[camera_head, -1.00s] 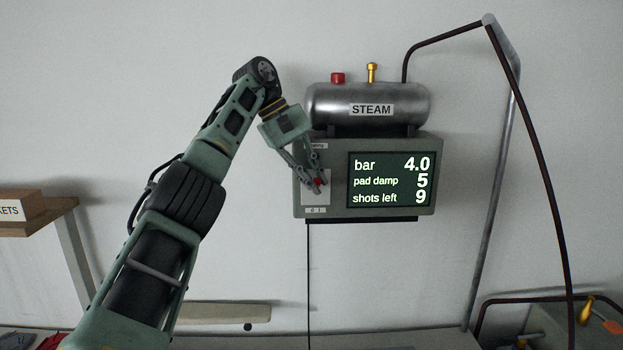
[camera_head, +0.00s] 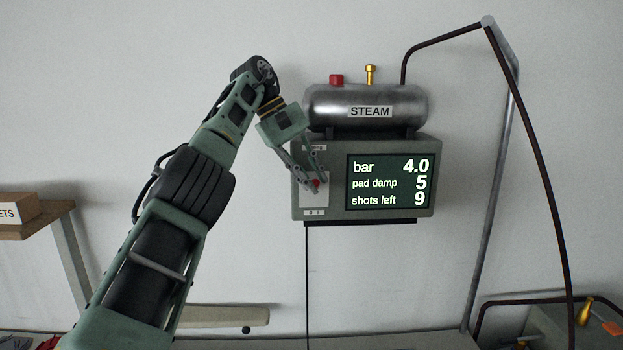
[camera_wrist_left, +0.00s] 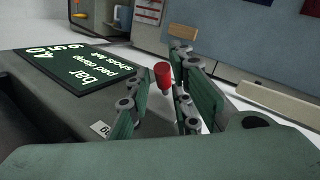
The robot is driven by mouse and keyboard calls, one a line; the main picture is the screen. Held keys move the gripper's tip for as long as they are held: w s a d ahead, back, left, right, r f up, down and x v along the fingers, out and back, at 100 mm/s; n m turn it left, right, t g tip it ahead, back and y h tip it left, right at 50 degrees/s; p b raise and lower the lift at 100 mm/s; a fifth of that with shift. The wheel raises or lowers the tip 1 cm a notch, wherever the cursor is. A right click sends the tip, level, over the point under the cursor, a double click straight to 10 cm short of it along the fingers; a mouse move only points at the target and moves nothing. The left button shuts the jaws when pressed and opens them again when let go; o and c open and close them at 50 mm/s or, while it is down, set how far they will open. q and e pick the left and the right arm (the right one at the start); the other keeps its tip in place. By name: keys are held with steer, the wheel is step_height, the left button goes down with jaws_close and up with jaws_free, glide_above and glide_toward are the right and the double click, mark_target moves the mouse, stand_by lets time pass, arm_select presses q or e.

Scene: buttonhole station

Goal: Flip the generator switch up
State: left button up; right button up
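The generator is a grey box (camera_head: 390,217) on the wall with a lit display (camera_head: 390,182), under a steel tank marked STEAM (camera_head: 345,98). Its switch has a red tip (camera_head: 316,183) on a pale plate at the box's left. In the left wrist view the red tip (camera_wrist_left: 163,75) shows between the fingers, with gaps beside it. My left gripper (camera_head: 317,184) is at the switch, its fingers apart on either side of the tip; it also shows in the left wrist view (camera_wrist_left: 155,105). The fingers partly hide the switch in the head view. My right gripper is out of view.
A dark hose (camera_head: 545,175) and a metal pole (camera_head: 490,210) stand right of the box. A thin cable (camera_head: 308,285) hangs below it. A wooden shelf (camera_head: 50,218) is at the left. The wall above the tank is clear.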

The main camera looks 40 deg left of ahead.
arm_select(q)
steer(key=shift+o, duration=1.3)
steer(key=shift+f, duration=0.1)
steer(key=shift+s+f, duration=0.1)
steer(key=shift+f, duration=0.15)
